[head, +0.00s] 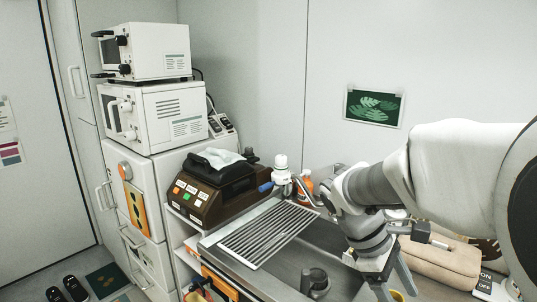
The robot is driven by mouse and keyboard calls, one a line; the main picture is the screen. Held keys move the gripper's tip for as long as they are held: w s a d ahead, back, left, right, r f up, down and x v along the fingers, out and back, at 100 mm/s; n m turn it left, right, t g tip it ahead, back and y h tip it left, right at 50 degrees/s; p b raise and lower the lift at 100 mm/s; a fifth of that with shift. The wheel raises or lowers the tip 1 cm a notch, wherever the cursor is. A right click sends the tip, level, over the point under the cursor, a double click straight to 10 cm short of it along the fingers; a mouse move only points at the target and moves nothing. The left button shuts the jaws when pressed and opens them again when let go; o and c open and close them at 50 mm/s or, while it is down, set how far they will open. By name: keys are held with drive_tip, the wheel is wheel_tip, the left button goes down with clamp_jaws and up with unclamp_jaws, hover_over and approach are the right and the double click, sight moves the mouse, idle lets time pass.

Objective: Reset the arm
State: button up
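My arm reaches in from the right of the head view and bends down over the counter. My gripper (395,285) hangs at its end, pointing down near the bottom edge. Its two fingers stand apart with a gap between them. A small part of a yellow thing (396,296) shows between or behind the fingers; I cannot tell what it is. I see nothing clearly held. The fingertips are close to the picture's lower edge, so what lies under them is partly hidden.
Stacked white appliances (165,115) fill the left. A beige pouch (440,262) lies at the right.

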drive_tip(key=s+a+r+m+t+y+p, duration=0.2)
drive_tip(key=s+a+r+m+t+y, duration=0.4)
drive_tip(key=s+a+r+m+t, duration=0.1)
drive_tip(key=shift+s+a+m+t, duration=0.4)
drive_tip(key=shift+a+m+t, duration=0.2)
drive_tip(key=shift+a+m, duration=0.7)
drive_tip(key=shift+d, duration=0.2)
drive_tip(key=shift+c, duration=0.3)
